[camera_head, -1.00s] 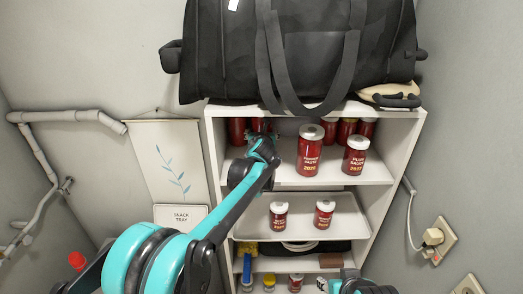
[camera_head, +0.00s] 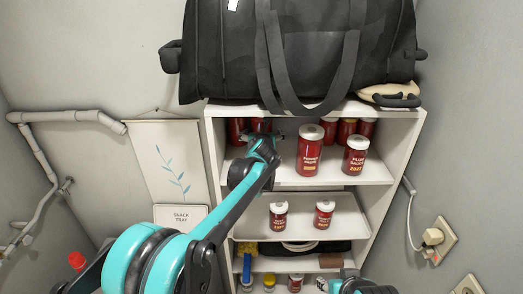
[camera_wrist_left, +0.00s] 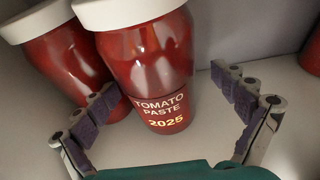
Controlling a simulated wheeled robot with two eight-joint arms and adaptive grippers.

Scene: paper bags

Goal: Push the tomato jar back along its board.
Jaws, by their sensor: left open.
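In the left wrist view a red tomato paste jar (camera_wrist_left: 150,70) with a white lid, labelled "TOMATO PASTE 2025", stands between the spread fingers of my left gripper (camera_wrist_left: 170,115). The fingers sit either side of its lower part, and bare board shows between the jar and the right fingers. In the head view my left gripper (camera_head: 264,146) reaches onto the upper shelf board (camera_head: 340,181), in front of the back-left jar (camera_head: 261,125), which it partly hides. A teal part of my right arm (camera_head: 349,284) shows at the bottom edge; its jaws cannot be made out.
A taller jar (camera_head: 309,155) and a plum sauce jar (camera_head: 355,160) stand further right on the same board, with more jars (camera_head: 347,130) behind. Another jar (camera_wrist_left: 62,65) stands close left of the tomato jar. A black bag (camera_head: 300,50) lies on top of the shelf unit.

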